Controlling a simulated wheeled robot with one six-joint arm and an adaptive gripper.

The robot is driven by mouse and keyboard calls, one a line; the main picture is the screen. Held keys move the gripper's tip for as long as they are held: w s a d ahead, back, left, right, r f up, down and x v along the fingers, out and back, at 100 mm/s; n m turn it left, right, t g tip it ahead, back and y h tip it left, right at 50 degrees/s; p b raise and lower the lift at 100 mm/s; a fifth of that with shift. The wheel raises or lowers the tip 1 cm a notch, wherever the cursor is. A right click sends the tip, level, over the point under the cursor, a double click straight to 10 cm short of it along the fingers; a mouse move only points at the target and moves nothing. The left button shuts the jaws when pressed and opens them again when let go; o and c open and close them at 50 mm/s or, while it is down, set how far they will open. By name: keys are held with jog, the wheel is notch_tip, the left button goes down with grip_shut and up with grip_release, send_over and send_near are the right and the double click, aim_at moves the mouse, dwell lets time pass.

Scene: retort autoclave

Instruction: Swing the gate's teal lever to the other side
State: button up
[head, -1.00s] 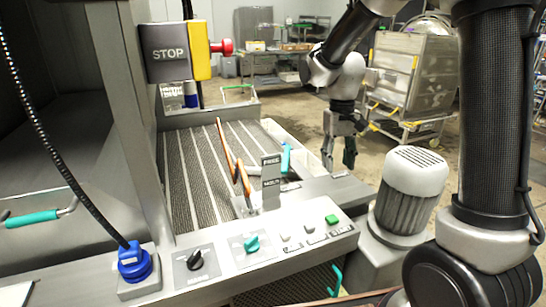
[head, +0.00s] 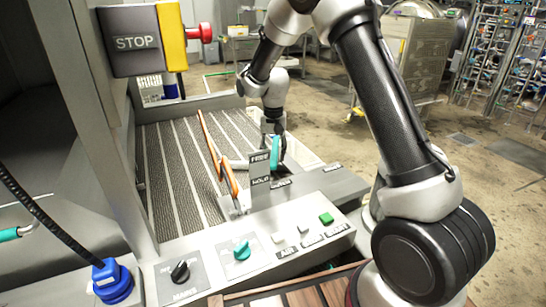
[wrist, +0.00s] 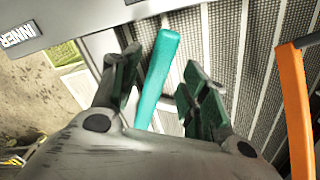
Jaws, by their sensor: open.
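The teal lever (head: 275,152) stands up beside the FREE/HOLD plate (head: 259,167) at the edge of the slatted conveyor bed. In the wrist view the teal lever (wrist: 160,70) lies between my open fingers. My gripper (head: 272,130) is right at the lever, reaching down from above. In the wrist view my gripper (wrist: 155,90) shows a finger on each side of the lever, the left one nearer to it. I cannot tell whether either finger touches it. The orange gate bar (head: 218,155) slopes across the bed, left of the lever; it also shows in the wrist view (wrist: 293,105).
A control panel (head: 290,235) with dark and teal knobs and a green button is in front. A STOP box (head: 135,42) with a red button hangs at upper left. A blue plug (head: 112,280) is at lower left. Open floor (head: 450,165) lies to the right.

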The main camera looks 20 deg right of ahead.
jog(key=shift+f, duration=1)
grip_shut()
jog(key=shift+d, duration=0.1)
